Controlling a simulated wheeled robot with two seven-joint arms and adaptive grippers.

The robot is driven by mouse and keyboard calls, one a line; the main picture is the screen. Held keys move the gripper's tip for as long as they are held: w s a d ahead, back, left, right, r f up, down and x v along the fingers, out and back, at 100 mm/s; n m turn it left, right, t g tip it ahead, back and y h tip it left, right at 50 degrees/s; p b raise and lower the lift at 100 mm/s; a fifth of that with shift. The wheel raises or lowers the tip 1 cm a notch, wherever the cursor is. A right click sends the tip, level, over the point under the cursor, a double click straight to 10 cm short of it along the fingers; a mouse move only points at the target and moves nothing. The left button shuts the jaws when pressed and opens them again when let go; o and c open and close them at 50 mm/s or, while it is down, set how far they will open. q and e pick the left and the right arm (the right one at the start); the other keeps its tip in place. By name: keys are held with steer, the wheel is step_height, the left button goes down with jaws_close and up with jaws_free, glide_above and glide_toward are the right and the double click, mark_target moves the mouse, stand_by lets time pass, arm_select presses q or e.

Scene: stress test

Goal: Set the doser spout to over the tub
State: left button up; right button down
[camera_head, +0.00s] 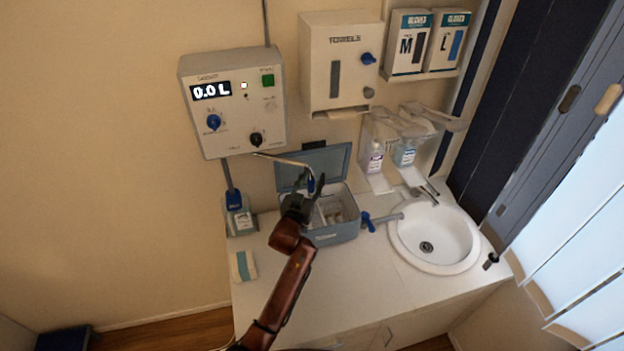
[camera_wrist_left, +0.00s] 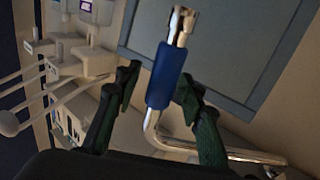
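The doser (camera_head: 235,100) is a wall box with a display reading 0.0 L. Its thin metal spout (camera_head: 283,160) comes out below it, bends down and has a blue sleeve (camera_wrist_left: 166,78) near its end. The tub (camera_head: 335,234) is a grey-blue box on the counter with its lid (camera_head: 327,160) raised. In the head view the spout's end shows in front of the lid, near the tub's left back side. My left gripper (camera_head: 308,186) is there too. In the left wrist view its open fingers (camera_wrist_left: 157,85) stand either side of the sleeve, not visibly clamped. My right gripper is not in view.
A sink (camera_head: 435,236) with a tap is right of the tub. A blue-handled valve (camera_head: 368,221) is at the tub's right side. Pump bottles (camera_head: 404,155) and a towel dispenser (camera_head: 340,65) are on the wall.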

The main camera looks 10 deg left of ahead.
arm_select(q)
steer(key=shift+s, duration=0.2)
steer(key=s+a, duration=0.1)
steer(key=s, duration=1)
steer(key=shift+s+a, duration=0.3)
steer(key=shift+c, duration=0.3)
